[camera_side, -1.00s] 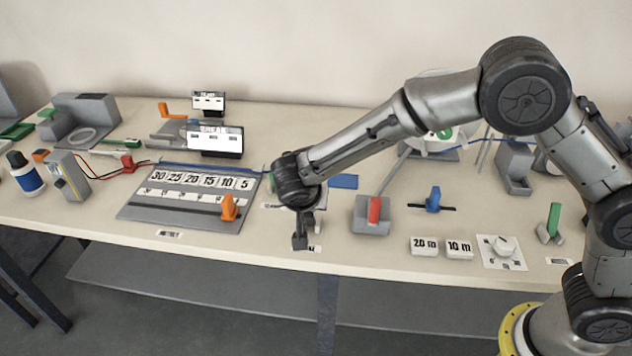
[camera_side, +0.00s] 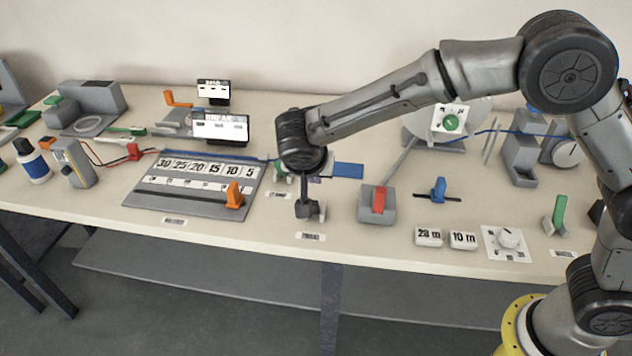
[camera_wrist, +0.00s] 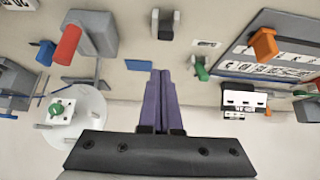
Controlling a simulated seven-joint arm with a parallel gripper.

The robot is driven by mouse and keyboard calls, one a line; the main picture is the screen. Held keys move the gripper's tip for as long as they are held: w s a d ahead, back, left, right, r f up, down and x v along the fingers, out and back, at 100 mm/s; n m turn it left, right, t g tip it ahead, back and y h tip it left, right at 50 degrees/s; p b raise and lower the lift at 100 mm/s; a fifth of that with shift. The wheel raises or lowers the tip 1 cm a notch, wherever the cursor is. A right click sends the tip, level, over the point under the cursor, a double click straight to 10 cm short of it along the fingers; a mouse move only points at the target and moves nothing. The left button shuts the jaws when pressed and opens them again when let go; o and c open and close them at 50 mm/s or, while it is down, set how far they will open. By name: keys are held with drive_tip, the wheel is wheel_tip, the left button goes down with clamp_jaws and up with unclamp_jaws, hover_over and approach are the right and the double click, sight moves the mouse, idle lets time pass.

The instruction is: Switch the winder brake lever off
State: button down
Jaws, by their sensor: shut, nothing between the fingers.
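A red lever (camera_side: 379,199) on a grey block (camera_side: 375,215) stands to the right, apart from my gripper. A green lever (camera_side: 559,210) stands upright in a grey bracket at the far right. The labels are too small to tell which lever is the winder brake.
An orange lever (camera_side: 234,195) stands on the numbered board (camera_side: 190,203) to the left. A blue handle (camera_side: 438,188), white blocks (camera_side: 428,237) and a white knob plate (camera_side: 508,243) are at the right.

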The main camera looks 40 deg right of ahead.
drive_tip(key=v, duration=0.5)
drive_tip(key=shift+s+a+f, duration=0.2)
drive_tip(key=shift+s+a, duration=0.2)
drive_tip(key=d+r+m, duration=0.3)
drive_tip(key=d+r, duration=0.5)
drive_tip(key=d, duration=0.2)
drive_tip(key=s+d+r+y, duration=0.1)
drive_tip(key=s+d+r, duration=0.4)
drive_tip(key=s+d, duration=0.4)
drive_tip(key=s+d+n+y, duration=0.2)
drive_tip(key=s+d+n, duration=0.15)
drive_tip(key=s, duration=0.75)
drive_tip(key=s+a+f+n+y, duration=0.2)
drive_tip(key=s+a+f+n, duration=0.1)
drive_tip(key=s+f+n, duration=0.4)
drive_tip(key=shift+n, duration=0.75)
